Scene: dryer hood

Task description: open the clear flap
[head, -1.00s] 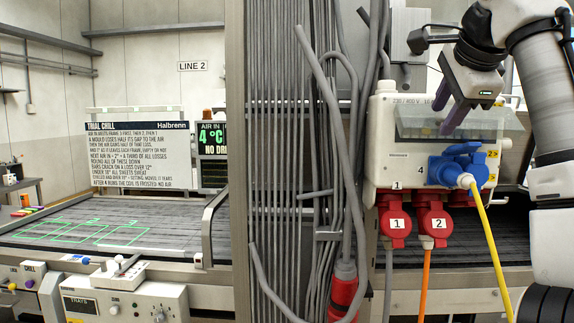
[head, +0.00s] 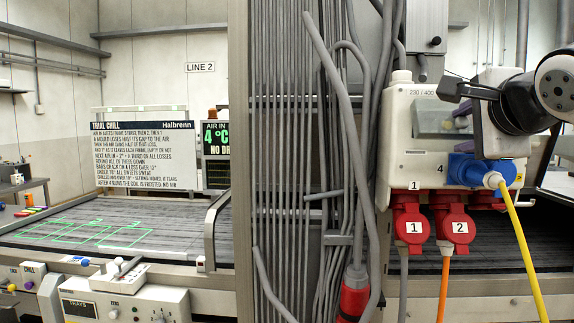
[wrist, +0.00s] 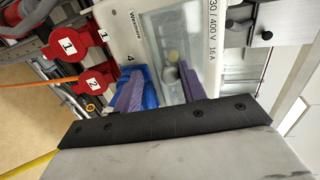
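The clear flap (head: 428,116) is a see-through window on the front of the pale socket box (head: 396,140). It appears closed; its right part is hidden behind my arm in the head view. In the wrist view the flap (wrist: 160,30) lies just ahead of the fingertips. My gripper (wrist: 160,68) is open, with its two purple fingers apart and nothing seen between them. The fingertips overlap the flap's lower part in the wrist view; I cannot tell whether they touch it. The left finger is close beside the blue socket (wrist: 149,88).
The blue socket below the flap holds a plug with a yellow cable (head: 520,245). Red plugs numbered 1 (head: 412,228) and 2 (head: 458,227) hang at the box's lower left. Grey conduits (head: 335,150) run close left of the box.

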